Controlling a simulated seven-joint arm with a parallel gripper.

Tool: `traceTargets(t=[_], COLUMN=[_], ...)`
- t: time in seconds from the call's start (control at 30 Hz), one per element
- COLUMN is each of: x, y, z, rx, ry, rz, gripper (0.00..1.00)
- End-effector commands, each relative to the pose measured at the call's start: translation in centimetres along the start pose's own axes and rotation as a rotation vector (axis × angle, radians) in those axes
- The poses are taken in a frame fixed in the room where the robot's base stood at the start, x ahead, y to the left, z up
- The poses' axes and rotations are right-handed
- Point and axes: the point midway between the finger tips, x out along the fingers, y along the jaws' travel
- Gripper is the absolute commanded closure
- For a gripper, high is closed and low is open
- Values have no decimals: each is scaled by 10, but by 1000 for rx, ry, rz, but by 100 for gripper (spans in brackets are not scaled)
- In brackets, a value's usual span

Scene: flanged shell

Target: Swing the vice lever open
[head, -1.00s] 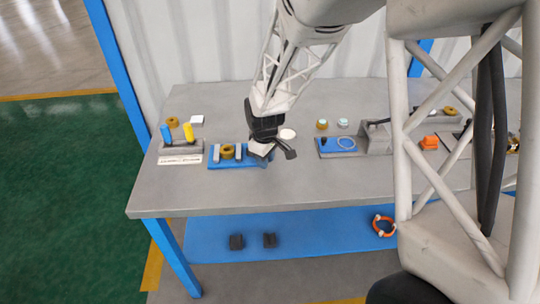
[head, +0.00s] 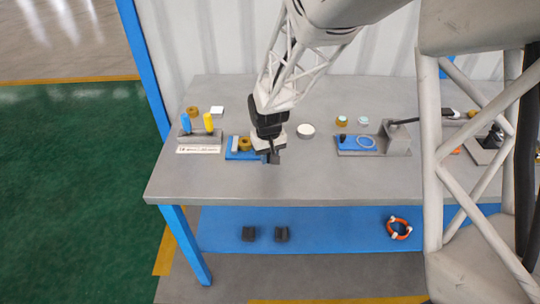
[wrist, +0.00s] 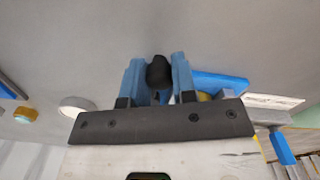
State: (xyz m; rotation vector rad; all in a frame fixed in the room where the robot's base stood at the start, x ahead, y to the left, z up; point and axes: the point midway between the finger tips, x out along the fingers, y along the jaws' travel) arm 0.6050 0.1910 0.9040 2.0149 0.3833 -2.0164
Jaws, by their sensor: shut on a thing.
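The vice (head: 233,155) is a blue base with grey upright jaws and a brass flanged ring (head: 245,144) between them, at the left of the bench. My gripper (wrist: 157,78) has blue fingers, shut on a black rounded knob (wrist: 158,72) that I take for the vice lever's end. In the head view my gripper (head: 268,152) covers the right part of the vice. The lever is hidden there, so its angle cannot be told. A blue part of the vice (wrist: 220,82) shows right of the fingers in the wrist view.
A rack with blue and yellow handles (head: 200,137) stands left of the vice. A white round disc (head: 306,131) lies to the right, then a blue plate fixture (head: 358,143) with a grey block. The bench front (head: 300,185) is clear.

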Motion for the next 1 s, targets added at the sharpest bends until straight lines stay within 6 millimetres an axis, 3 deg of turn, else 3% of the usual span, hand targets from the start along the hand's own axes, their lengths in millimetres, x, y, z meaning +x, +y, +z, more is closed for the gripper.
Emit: traceTargets(t=[0.27, 0.3, 0.43, 0.77, 1.0], x=[-2, -2, -1, -1, -14], y=[-1, -1, -1, -1, -1], z=[-2, -2, -2, -1, -1], rx=[-1, -1, -1, -2, -2], ry=[5, 5, 3, 2, 3], rz=[-1, -1, 0, 0, 0], gripper=[100, 70, 50, 49, 49])
